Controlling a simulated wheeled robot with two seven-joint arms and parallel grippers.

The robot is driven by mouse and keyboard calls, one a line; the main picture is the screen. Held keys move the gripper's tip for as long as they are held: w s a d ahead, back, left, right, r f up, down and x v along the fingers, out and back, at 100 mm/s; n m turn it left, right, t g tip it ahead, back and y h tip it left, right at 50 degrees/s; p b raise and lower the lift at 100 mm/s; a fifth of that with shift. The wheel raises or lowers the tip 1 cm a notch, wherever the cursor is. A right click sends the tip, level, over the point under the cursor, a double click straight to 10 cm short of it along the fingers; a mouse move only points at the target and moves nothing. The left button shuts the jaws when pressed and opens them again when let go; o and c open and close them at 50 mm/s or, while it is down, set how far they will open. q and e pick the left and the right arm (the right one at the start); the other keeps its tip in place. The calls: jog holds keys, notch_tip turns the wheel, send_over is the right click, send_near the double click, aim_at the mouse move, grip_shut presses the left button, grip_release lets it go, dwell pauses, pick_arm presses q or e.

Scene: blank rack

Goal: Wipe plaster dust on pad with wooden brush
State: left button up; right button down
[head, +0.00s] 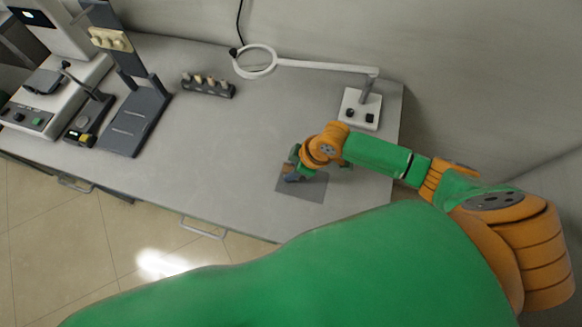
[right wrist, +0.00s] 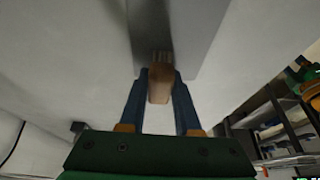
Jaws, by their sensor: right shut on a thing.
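The grey pad (head: 312,196) lies flat on the table near its front edge, partly under my right arm. My right gripper (head: 293,176) is over the pad's left part. In the right wrist view its two dark fingers (right wrist: 160,85) are shut on the wooden brush (right wrist: 159,88). The brush's bristle end points at the grey pad (right wrist: 200,35); I cannot tell whether it touches. A darker streak runs along the pad beyond the brush, perhaps a shadow. Plaster dust cannot be made out. My left gripper is not in view.
A white ring lamp (head: 320,66) stands on its base at the table's back right. A dark rack (head: 208,88) with several pegs sits at the back middle. A dark stand (head: 136,120) and white machine (head: 60,75) fill the left. The table's middle is clear.

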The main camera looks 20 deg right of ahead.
jog(key=r, duration=0.1)
jog(key=r+p, duration=0.2)
jog(key=r, duration=0.1)
jog(key=shift+s+a, duration=0.25)
jog(key=shift+s, duration=0.05)
jog(key=shift+w+r+p, duration=0.1)
jog(key=shift+r+p, duration=0.75)
jog(key=shift+p, duration=0.4)
jog(key=shift+w+d+r, duration=0.1)
jog(key=shift+w+r, duration=0.05)
jog(key=shift+r, duration=0.4)
jog(key=shift+r+p, duration=0.3)
jog(key=shift+s+r, duration=0.25)
jog(key=shift+s, duration=0.05)
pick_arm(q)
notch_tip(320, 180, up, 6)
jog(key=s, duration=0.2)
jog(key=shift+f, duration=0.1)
pick_arm(e)
jog(key=shift+w+f, duration=0.1)
jog(key=shift+w, duration=0.1)
jog(key=shift+s, duration=0.1)
